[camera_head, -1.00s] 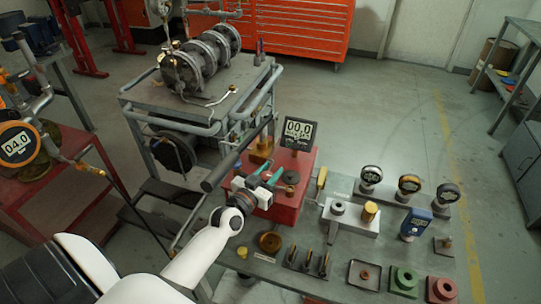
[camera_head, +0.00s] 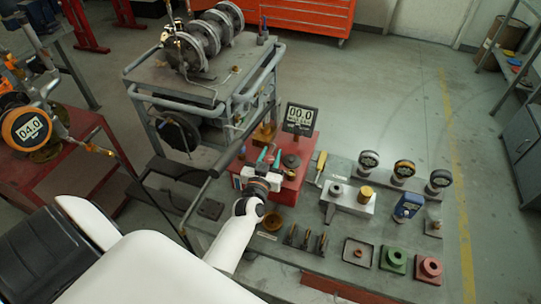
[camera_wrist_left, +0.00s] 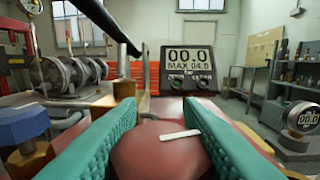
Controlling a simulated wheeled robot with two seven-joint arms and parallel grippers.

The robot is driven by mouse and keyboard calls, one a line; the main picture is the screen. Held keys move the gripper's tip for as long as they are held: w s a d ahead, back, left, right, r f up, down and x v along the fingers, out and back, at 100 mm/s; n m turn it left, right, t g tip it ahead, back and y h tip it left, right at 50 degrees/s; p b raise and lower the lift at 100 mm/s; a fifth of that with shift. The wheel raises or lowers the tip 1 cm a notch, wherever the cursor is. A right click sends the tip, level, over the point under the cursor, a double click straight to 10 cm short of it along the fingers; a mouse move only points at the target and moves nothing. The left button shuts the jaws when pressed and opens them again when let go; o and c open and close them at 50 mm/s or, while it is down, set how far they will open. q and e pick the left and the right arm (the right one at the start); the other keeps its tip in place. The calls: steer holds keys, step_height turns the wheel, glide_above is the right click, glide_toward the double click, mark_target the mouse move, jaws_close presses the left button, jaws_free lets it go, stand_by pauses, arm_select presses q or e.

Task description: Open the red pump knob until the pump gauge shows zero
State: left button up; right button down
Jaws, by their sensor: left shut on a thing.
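The red pump (camera_head: 300,178) stands on the bench in the head view. Its gauge (camera_head: 300,115) reads 00.0; in the left wrist view the gauge (camera_wrist_left: 188,66) shows 00.0 above "MAX 04.0". My left gripper (camera_head: 268,156) is at the pump's left part, its teal fingers shut. In the left wrist view, the red round knob (camera_wrist_left: 150,155) with a white mark sits between the two fingers, which grip its sides. The knob is mostly hidden by the gripper in the head view. My right gripper is not in view.
A black lever bar (camera_head: 236,148) slants up beside the gripper. An orange gauge (camera_head: 26,126) at the left reads about 04.0. The bench holds a grey block (camera_head: 350,200), several small gauges, a blue meter (camera_head: 408,206), and green and red blocks (camera_head: 394,260). A metal cart (camera_head: 205,88) stands behind.

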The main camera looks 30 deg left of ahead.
arm_select(q)
steer(key=o, duration=1)
steer(key=shift+c, duration=0.2)
steer(key=b+v, duration=0.2)
steer(key=v, duration=1)
